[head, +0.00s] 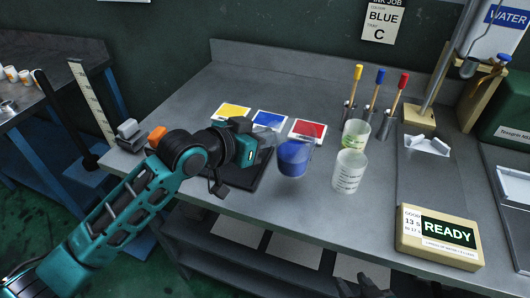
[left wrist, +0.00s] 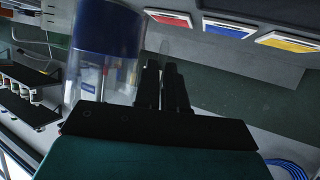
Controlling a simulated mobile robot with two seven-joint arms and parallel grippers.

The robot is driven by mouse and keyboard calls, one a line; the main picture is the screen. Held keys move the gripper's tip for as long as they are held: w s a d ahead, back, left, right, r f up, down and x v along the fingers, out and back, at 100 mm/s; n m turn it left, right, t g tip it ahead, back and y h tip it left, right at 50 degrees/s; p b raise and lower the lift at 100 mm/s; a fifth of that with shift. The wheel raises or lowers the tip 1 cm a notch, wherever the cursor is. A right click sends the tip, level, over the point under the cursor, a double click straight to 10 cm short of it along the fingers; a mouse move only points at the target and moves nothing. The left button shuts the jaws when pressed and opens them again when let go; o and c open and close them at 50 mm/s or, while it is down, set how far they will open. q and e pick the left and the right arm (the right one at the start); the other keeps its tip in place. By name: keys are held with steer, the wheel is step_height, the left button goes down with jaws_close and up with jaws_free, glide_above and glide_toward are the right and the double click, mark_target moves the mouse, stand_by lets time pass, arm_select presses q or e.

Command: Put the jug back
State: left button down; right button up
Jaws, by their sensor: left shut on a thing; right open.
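A clear jug with blue ink in it (head: 293,158) is at the middle of the bench in the head view, in front of the red card. It also shows at the upper left of the left wrist view (left wrist: 105,40), its clear part nearer my gripper. My left gripper (head: 268,150) is shut on the jug at its left side; its dark fingers (left wrist: 165,85) are close together beside the jug wall. The exact grip is hidden in the head view. I cannot tell whether the jug touches the bench. My right gripper (head: 368,287) is open and empty at the bottom edge.
A clear beaker (head: 349,172) and a beaker with yellow-green contents (head: 355,136) stand just right of the jug. Yellow (head: 234,112), blue (head: 270,120) and red (head: 308,130) cards lie behind. A READY box (head: 440,237) sits front right. The front middle bench is clear.

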arm_select(q)
steer(key=shift+f+b, duration=0.35)
steer(key=shift+f, duration=1.7)
steer(key=shift+f, duration=0.2)
steer(key=c, duration=1.2)
jaws_free()
